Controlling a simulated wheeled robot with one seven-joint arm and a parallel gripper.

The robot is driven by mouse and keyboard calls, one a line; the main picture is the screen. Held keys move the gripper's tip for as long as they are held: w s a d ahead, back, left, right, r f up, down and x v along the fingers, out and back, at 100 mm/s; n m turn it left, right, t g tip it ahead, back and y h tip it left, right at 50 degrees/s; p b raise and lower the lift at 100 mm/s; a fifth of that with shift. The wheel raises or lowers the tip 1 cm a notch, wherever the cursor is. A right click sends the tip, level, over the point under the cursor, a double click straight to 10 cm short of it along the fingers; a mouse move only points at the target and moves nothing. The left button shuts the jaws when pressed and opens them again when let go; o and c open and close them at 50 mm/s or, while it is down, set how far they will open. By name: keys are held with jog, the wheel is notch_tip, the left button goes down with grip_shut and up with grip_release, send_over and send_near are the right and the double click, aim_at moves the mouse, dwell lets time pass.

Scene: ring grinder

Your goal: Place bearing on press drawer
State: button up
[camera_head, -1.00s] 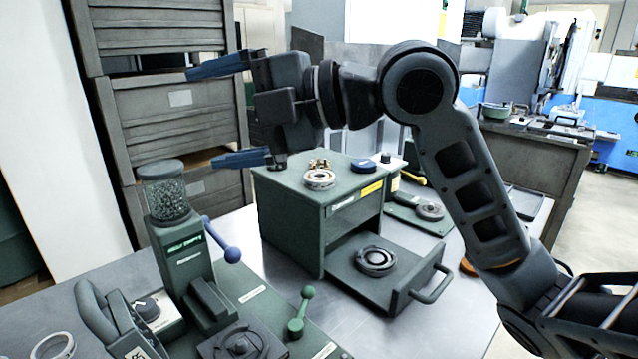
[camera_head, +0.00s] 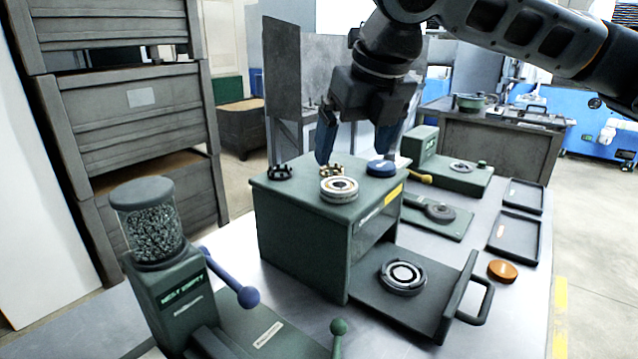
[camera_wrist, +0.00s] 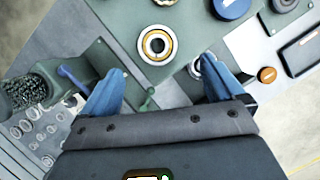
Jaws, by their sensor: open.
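The bearing (camera_head: 338,189), a metal ring with a dark and orange centre, lies on top of the green press box (camera_head: 292,224). It also shows in the wrist view (camera_wrist: 157,45), ahead of and between my fingers. The press drawer (camera_head: 360,287) is pulled out at the box's front, with a round nest (camera_head: 402,276) on it. My gripper (camera_head: 356,148) points down above the box top, behind and above the bearing, with its blue fingers spread and nothing between them. In the wrist view my gripper (camera_wrist: 160,95) is apart from the bearing.
A dark toothed part (camera_head: 280,172), a brass part (camera_head: 331,170) and a blue round part (camera_head: 381,168) also sit on the box top. The drawer handle (camera_head: 477,301) sticks out to the right. A ball-filled dispenser (camera_head: 150,225) with a blue-knobbed lever stands at left.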

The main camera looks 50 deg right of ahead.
aim_at(342, 178)
jog(key=shift+x, duration=3.8)
jog(key=shift+a, duration=0.15)
jog(key=c, duration=1.4)
